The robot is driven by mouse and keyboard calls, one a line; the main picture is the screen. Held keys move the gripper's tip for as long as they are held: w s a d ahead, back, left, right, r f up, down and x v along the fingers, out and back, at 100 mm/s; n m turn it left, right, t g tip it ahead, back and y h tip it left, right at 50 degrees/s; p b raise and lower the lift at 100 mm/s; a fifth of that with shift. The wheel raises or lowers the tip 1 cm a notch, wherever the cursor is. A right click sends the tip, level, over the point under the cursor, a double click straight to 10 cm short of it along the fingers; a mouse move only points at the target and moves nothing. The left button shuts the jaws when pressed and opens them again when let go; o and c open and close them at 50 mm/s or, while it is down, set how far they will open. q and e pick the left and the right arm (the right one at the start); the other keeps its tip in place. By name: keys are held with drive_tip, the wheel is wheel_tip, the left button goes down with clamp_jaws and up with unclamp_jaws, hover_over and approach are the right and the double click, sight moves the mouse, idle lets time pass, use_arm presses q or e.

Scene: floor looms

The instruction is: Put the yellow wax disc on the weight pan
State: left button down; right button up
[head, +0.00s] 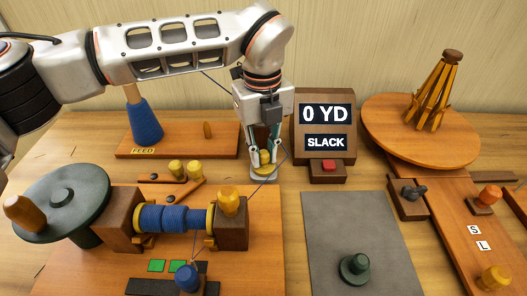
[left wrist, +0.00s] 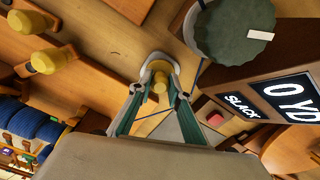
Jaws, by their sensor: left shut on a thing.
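My left gripper (head: 263,165) points down left of the display. It is shut on a small yellow piece, taken as the yellow wax disc (head: 263,156). The piece also shows between the fingertips in the left wrist view (left wrist: 160,84). A pale grey plate, possibly the weight pan (head: 263,179), shows just under the fingertips, and in the left wrist view (left wrist: 158,67) it lies around the piece. I cannot tell whether the piece touches it. My right gripper is not in view.
The display (head: 326,114) reads "0 YD" and "SLACK". A blue spool (head: 173,218) and yellow pegs (head: 228,200) stand nearby. A green knobbed piece (head: 355,267) is on the grey mat (head: 335,220), mostly bare. A dark round disc (left wrist: 235,30) shows beside the display. A thin thread runs near the gripper.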

use_arm(q)
drive_tip(key=shift+r, duration=0.15)
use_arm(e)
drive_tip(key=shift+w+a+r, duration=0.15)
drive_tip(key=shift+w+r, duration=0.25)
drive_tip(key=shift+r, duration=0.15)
use_arm(q)
drive_tip(key=c, duration=1.9)
unclamp_jaws()
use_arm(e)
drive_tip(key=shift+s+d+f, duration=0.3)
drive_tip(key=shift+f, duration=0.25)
